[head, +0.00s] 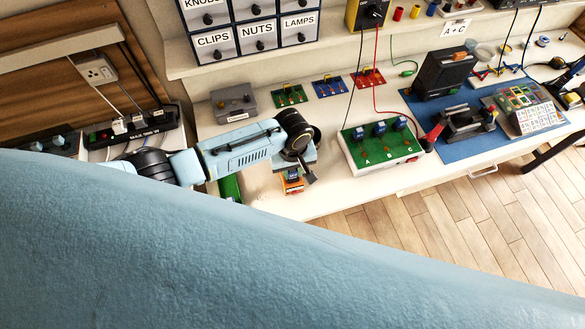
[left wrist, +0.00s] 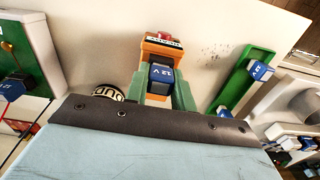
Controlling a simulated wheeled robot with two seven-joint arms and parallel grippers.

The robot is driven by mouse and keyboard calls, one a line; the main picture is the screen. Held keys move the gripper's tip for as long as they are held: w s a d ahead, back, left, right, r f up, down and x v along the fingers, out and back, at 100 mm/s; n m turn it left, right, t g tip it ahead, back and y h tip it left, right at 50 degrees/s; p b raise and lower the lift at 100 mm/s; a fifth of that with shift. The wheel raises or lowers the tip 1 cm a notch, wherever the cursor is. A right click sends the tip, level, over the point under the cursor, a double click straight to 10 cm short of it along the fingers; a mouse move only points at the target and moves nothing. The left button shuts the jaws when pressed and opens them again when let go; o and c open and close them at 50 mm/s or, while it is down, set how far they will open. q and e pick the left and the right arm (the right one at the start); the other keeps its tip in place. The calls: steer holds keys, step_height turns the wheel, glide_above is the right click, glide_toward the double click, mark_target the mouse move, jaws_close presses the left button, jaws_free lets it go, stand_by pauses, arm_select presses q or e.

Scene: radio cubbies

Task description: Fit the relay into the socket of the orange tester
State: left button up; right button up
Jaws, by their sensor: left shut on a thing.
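The orange tester (head: 292,187) stands on the white bench below my left gripper (head: 296,174) in the head view. In the left wrist view the tester (left wrist: 160,48) has a dark label and a red button on top. A blue relay (left wrist: 160,74) marked 12 V is between the pale green fingers of my left gripper (left wrist: 160,90), which is shut on it. The relay is right at the tester's orange body. Its underside and the socket are hidden, so I cannot tell whether it is seated. My right gripper is not in view.
A green tray (left wrist: 243,80) with blue relays lies right of the tester in the wrist view. A round labelled item (left wrist: 108,92) is left of it. In the head view a green-topped A-B-C board (head: 380,146) stands to the right. A grey box (head: 233,103) is behind.

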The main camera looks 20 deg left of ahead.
arm_select(q)
steer(key=o, duration=1)
steer(key=shift+f, duration=0.1)
steer(key=shift+o, duration=0.2)
step_height(320, 180, up, 13)
steer(key=p, duration=0.1)
steer(key=shift+r, duration=0.2)
steer(key=shift+s, duration=0.1)
